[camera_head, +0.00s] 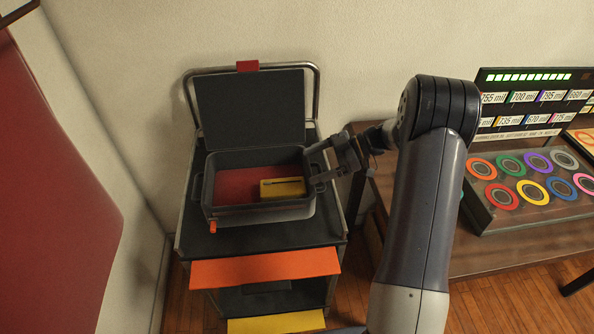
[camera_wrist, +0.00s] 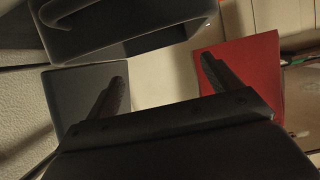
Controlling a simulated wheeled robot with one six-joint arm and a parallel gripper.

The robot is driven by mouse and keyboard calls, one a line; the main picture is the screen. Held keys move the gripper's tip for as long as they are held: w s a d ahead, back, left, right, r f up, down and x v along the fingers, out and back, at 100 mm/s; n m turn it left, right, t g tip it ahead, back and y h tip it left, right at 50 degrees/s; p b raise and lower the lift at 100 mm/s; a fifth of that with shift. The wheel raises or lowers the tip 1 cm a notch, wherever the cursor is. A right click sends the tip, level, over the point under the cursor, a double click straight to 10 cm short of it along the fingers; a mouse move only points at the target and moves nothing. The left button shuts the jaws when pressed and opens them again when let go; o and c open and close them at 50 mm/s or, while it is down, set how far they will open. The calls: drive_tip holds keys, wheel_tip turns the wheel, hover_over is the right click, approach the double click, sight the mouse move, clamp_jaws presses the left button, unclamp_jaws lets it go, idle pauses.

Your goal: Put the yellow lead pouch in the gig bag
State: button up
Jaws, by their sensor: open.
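The gig bag (camera_head: 208,190) is an open dark case with a red inside and a raised lid, standing on a trolley in the head view. The yellow lead pouch (camera_head: 283,188) lies inside it, against the right part of the case. My gripper (camera_head: 313,168) is at the case's right rim, just right of the pouch, with its jaws open. In the wrist view my two fingers (camera_wrist: 163,73) are apart with nothing held between them. I cannot make out the pouch in the wrist view.
The trolley (camera_head: 250,236) carries an orange panel (camera_head: 265,268) and a yellow one (camera_head: 276,322). A wooden table (camera_head: 520,248) at right holds a board with coloured rings (camera_head: 533,191) and a lit label panel (camera_head: 525,97). A wall stands close behind the trolley.

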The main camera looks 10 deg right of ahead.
drive_tip(key=shift+v, duration=2)
